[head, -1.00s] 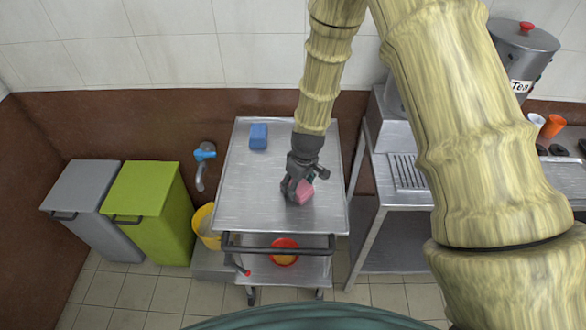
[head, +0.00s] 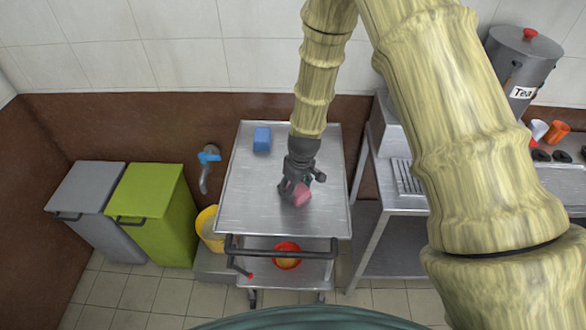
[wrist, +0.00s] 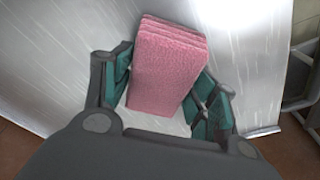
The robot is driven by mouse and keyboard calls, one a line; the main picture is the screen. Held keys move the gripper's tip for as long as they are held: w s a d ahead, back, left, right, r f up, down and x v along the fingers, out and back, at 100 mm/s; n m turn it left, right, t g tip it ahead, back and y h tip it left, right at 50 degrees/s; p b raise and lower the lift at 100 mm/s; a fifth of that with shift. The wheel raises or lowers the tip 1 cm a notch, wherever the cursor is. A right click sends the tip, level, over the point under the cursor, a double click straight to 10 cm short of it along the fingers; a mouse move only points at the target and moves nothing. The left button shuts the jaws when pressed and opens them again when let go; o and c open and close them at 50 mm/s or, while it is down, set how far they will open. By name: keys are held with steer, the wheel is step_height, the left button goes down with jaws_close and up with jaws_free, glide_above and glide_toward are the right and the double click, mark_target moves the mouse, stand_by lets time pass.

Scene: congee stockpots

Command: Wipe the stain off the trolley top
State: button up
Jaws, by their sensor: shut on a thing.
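I see no stain on the visible top; the part under the sponge and gripper is hidden. A blue sponge or block (head: 262,139) lies at the top's back left.
A grey bin (head: 88,205) and a green bin (head: 150,210) stand at left, with a yellow bucket (head: 209,226) beside the trolley. A red bowl (head: 287,256) is on the lower shelf. A metal counter with a tea urn (head: 522,60) stands at right. The trolley handle (head: 280,252) runs along the front.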

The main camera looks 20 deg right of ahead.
step_height(320, 180, up, 4)
steer(key=shift+p, duration=0.7)
step_height(320, 180, up, 2)
steer(key=shift+w+r+p, duration=0.1)
steer(key=shift+p, duration=0.65)
steer(key=shift+r+p, duration=0.4)
steer(key=shift+r, duration=0.35)
steer(key=shift+f, duration=0.1)
